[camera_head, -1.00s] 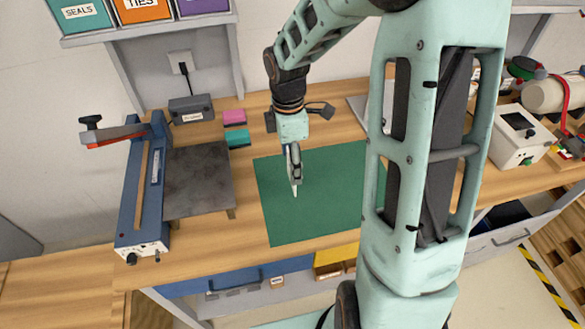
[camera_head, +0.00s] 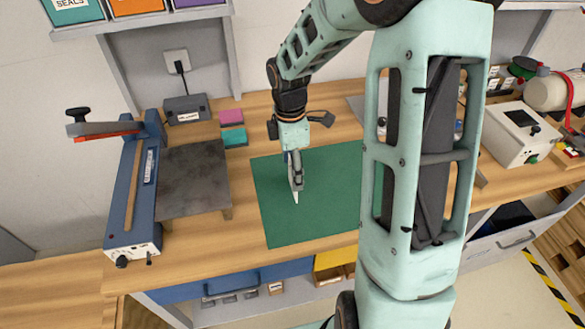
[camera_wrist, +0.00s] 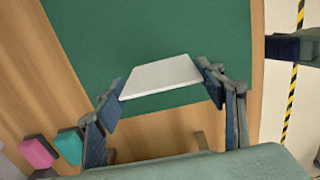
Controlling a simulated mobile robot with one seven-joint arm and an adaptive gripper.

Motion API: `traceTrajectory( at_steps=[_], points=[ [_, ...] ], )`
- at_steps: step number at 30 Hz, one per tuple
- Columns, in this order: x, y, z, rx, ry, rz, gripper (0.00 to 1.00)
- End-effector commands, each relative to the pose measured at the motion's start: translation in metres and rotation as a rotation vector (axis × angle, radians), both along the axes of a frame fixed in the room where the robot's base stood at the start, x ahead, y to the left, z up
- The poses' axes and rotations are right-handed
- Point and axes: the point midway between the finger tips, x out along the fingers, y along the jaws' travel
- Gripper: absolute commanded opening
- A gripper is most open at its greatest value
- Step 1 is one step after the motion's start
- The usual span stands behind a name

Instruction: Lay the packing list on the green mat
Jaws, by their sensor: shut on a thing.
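The green mat (camera_head: 325,215) lies on the wooden bench, and it fills the upper middle of the wrist view (camera_wrist: 150,40). My gripper (camera_head: 296,190) is over the left part of the mat, pointing down. In the wrist view my gripper (camera_wrist: 162,88) has its two fingers on either side of a white flat card, the packing list (camera_wrist: 160,76), and is shut on it. In the head view only a small white edge of the list (camera_head: 296,198) shows below the fingertips. I cannot tell whether it touches the mat.
A blue sealer (camera_head: 136,190) and a dark metal plate (camera_head: 192,180) stand left of the mat. Pink (camera_head: 231,117) and teal (camera_head: 234,137) blocks lie behind it. A white device (camera_head: 520,135) stands at the right. The mat's front left is clear.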

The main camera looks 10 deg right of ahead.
Motion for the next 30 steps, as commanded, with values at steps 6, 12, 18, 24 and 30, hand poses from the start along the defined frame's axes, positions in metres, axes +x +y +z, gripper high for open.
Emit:
traceTrajectory(
  at_steps=[6, 12, 18, 24, 30],
  points=[
    [0.000, 0.000, -0.005, 0.000, 0.001, 0.000, 0.70],
    [0.000, 0.000, -0.005, 0.000, 0.001, 0.000, 0.82],
    [0.000, 0.000, -0.004, 0.000, 0.000, 0.000, 0.82],
    [0.001, 0.000, 0.016, 0.000, -0.004, -0.002, 0.82],
    [0.001, 0.001, 0.060, -0.001, -0.006, 0.000, 0.82]
  ],
)
